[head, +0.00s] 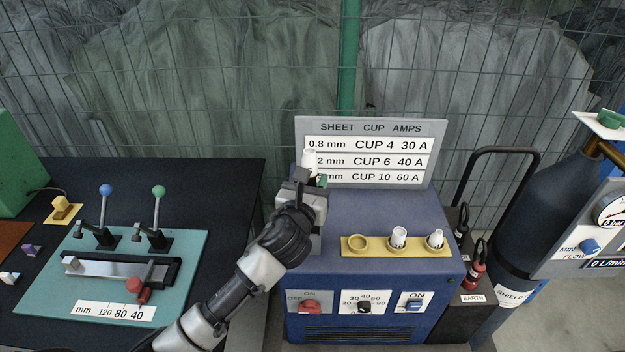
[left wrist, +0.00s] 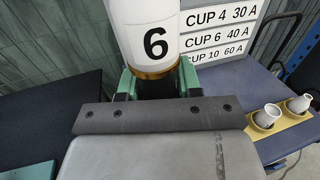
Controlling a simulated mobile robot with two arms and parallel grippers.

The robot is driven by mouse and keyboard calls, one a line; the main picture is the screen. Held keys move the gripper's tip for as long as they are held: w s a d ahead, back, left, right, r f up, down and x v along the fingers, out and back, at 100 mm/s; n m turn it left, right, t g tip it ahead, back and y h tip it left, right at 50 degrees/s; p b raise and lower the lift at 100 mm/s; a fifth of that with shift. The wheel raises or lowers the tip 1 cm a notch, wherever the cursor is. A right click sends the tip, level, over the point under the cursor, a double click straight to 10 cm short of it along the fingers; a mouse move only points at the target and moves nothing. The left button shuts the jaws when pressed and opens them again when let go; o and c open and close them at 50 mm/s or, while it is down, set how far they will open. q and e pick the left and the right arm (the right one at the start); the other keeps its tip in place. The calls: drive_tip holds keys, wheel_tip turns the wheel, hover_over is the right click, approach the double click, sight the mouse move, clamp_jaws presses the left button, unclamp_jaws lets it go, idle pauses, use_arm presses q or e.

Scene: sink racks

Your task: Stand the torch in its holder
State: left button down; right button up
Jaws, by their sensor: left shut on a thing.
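My left gripper (head: 313,184) is shut on the torch (head: 309,160) over the left part of the blue welding machine. In the left wrist view the torch (left wrist: 145,35) shows a white cup marked 6 and a brass collar. A dark body below the collar is between my green fingers (left wrist: 160,84). The torch looks about upright, white end up. Its lower end is hidden by my gripper. A grey part (head: 316,244) shows under my gripper at the machine's left; I cannot tell whether it is the holder. My right gripper is not in view.
A yellow rack (head: 378,253) on the blue machine (head: 400,212) has an empty left ring and two white cups. A sign (head: 370,128) stands behind. A teal lever fixture (head: 65,290) is left; a gas cylinder (head: 543,205) is right.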

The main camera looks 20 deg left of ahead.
use_arm(q)
drive_tip(key=c, duration=0.8)
unclamp_jaws()
drive_tip(key=shift+o, duration=0.2)
drive_tip(key=shift+r, duration=0.25)
drive_tip(key=shift+r+p, duration=0.3)
drive_tip(key=shift+r, duration=0.25)
drive_tip(key=s+b, duration=0.2)
drive_tip(key=s, duration=1)
drive_tip(key=shift+d+f, duration=0.15)
drive_tip(key=shift+f, duration=0.1)
